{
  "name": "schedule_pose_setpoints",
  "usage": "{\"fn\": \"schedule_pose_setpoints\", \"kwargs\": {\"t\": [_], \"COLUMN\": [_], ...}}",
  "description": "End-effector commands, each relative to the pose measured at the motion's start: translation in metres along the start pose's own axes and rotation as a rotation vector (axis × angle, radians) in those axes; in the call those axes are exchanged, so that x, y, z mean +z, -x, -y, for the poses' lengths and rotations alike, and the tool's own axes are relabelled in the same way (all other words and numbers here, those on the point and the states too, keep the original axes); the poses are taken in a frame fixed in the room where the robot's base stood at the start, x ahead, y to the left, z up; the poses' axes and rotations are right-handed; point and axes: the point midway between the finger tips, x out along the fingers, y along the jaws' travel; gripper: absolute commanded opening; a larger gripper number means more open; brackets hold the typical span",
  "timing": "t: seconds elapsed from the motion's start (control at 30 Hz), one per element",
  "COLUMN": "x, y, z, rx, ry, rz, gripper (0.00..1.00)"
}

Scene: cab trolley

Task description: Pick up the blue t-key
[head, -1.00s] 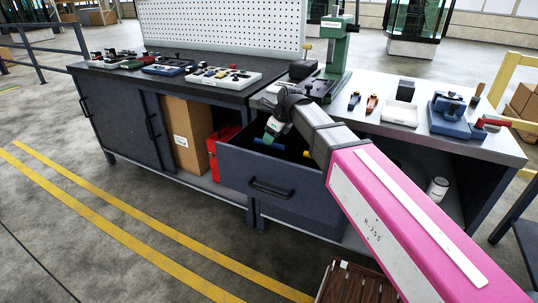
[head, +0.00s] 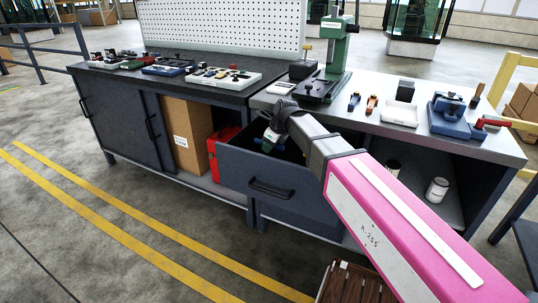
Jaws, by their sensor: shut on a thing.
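The open drawer (head: 300,190) of the right bench holds the blue t-key (head: 261,142), of which a blue bar shows beside and under my gripper. My gripper (head: 268,147) reaches down into the drawer near its left side and is shut on the blue t-key. The fingertips and most of the key are hidden by the gripper body and are small in this view.
The bench top carries a green press (head: 338,50), a white tray (head: 399,113), a blue vise (head: 449,112) and small tools. A red box (head: 222,143) and a cardboard box (head: 186,134) stand in the open shelf left of the drawer. White cans (head: 437,189) stand right.

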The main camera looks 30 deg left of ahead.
Motion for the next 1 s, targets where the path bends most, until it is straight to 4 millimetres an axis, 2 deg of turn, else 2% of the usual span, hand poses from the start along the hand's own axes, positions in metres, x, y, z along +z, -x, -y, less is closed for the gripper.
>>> {"fn": "schedule_pose_setpoints", "kwargs": {"t": [0.27,0.37,0.7,1.0], "x": [0.003,0.007,0.029,0.038], "y": [0.006,0.017,0.069,0.092], "z": [0.0,0.0,0.0,0.0], "rx": [-0.001,-0.001,-0.001,0.0], "ry": [0.0,0.0,0.001,0.0], "rz": [0.001,0.002,0.002,0.0], "gripper": [0.0,0.0,0.0,0.0]}}
